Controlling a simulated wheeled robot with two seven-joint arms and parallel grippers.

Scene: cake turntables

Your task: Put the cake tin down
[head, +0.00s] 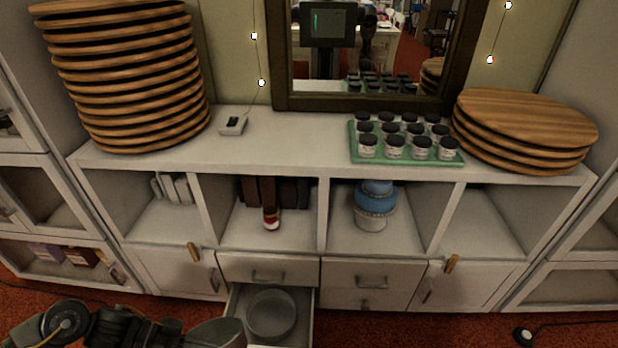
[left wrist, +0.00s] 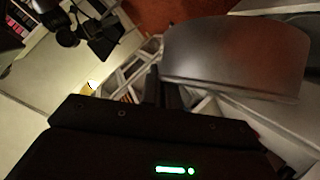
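A grey metal cake tin fills the upper right of the left wrist view (left wrist: 235,60), with its curved side close to the camera. My left gripper (left wrist: 165,92) meets the tin's left edge and appears shut on it. My right gripper is not in view.
The white cabinet top (head: 290,140) has a clear middle. A tall stack of wooden boards (head: 130,75) stands left, a lower stack (head: 525,130) right. A green tray (head: 400,160) holds several jars. A blue and white tiered object (head: 375,200) sits in a cubby.

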